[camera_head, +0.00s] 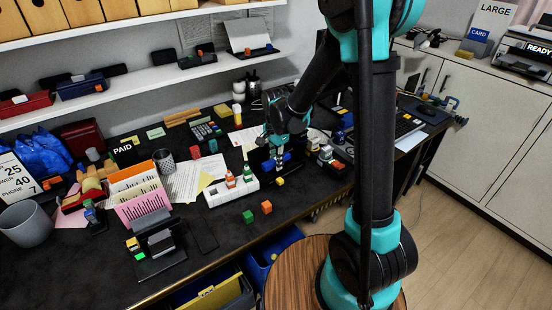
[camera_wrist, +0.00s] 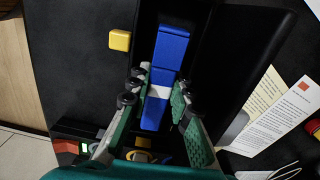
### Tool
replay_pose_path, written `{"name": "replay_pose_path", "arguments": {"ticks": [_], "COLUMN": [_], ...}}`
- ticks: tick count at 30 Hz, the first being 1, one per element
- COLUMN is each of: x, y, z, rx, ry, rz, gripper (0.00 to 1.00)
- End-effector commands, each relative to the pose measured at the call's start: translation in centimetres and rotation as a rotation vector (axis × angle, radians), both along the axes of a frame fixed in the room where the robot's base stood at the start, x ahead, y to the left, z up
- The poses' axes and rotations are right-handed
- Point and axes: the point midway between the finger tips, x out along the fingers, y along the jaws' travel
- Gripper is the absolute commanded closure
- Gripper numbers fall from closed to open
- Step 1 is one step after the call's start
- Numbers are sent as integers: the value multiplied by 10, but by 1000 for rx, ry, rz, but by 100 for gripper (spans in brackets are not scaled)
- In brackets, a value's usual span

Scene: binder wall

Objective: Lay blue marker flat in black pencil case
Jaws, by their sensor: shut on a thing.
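The blue marker (camera_wrist: 168,55), a thick blue bar with a white band, lies lengthwise between the fingers of my gripper (camera_wrist: 159,92) in the wrist view. The fingers are shut on it around the white band. Under and beside it is the black pencil case (camera_wrist: 208,58), open, with the marker lined up along its left side. I cannot tell whether the marker touches the case floor. In the head view my gripper (camera_head: 279,150) is low over the desk with some blue showing below it; the dark case is hard to make out there.
A yellow block (camera_wrist: 119,40) lies just left of the case; an orange cube (camera_head: 266,207) is near the desk's front edge. A white tray (camera_head: 230,193) with small bottles stands left of my gripper. Printed sheets (camera_wrist: 280,115) lie right of the case in the wrist view.

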Motion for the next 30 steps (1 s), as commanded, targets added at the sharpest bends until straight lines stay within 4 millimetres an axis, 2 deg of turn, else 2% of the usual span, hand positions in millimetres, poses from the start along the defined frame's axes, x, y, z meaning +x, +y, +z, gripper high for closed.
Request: {"name": "replay_pose_path", "arguments": {"ticks": [14, 30], "x": [0, 0], "y": [0, 0], "z": [-1, 37], "rx": [0, 0], "ry": [0, 0], "rz": [0, 0], "gripper": [100, 100]}}
